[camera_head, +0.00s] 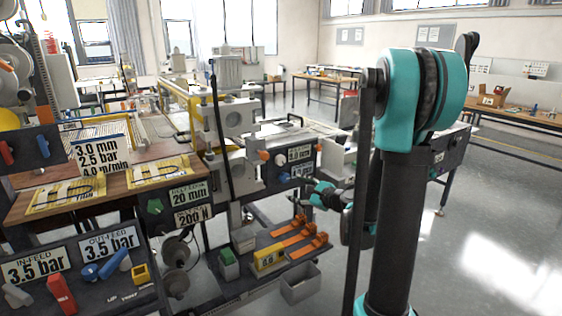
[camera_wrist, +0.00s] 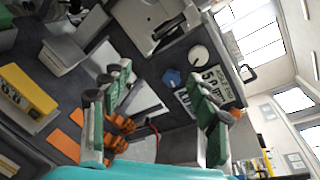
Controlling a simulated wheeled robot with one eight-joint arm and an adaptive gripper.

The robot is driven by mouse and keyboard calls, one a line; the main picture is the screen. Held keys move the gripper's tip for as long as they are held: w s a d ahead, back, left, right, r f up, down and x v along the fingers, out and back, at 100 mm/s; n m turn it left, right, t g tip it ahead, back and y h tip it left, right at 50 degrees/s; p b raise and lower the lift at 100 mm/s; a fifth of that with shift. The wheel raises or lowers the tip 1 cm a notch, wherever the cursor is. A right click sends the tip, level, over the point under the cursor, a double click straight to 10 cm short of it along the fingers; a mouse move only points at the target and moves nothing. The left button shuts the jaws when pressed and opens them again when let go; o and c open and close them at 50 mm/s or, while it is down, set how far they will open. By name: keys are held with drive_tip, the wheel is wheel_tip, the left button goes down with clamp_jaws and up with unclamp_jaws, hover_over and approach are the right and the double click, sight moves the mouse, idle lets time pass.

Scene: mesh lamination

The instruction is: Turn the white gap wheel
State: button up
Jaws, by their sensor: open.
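A round white wheel (camera_wrist: 200,55) is on a dark control panel (camera_wrist: 183,58) in the wrist view, beside a blue knob (camera_wrist: 172,77) and number labels. In the head view my gripper (camera_head: 314,187) is in front of the dark panel (camera_head: 288,170), close to the blue knob (camera_head: 283,177).
A lower shelf holds orange clamps (camera_head: 300,232), a yellow block (camera_head: 270,258) and a green-topped block (camera_head: 229,262). A grey bin (camera_head: 300,283) stands beside it. A panel with 3.5 bar labels (camera_head: 110,242) is at left. The floor at right is clear.

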sight(282, 160)
drive_tip(key=w+d+r+m+t, duration=0.2)
drive_tip(key=w+d+m+t, duration=0.15)
drive_tip(key=w+m, duration=0.2)
drive_tip(key=shift+m+g, duration=0.25)
drive_tip(key=shift+m, duration=0.2)
drive_tip(key=x, duration=1.6)
drive_tip(key=shift+w+a+f, duration=0.1)
drive_tip(key=shift+w+a, duration=0.1)
drive_tip(key=shift+w, duration=0.1)
drive_tip(key=shift+c, duration=0.5)
drive_tip(key=c, duration=1.1)
drive_tip(key=shift+o, duration=0.2)
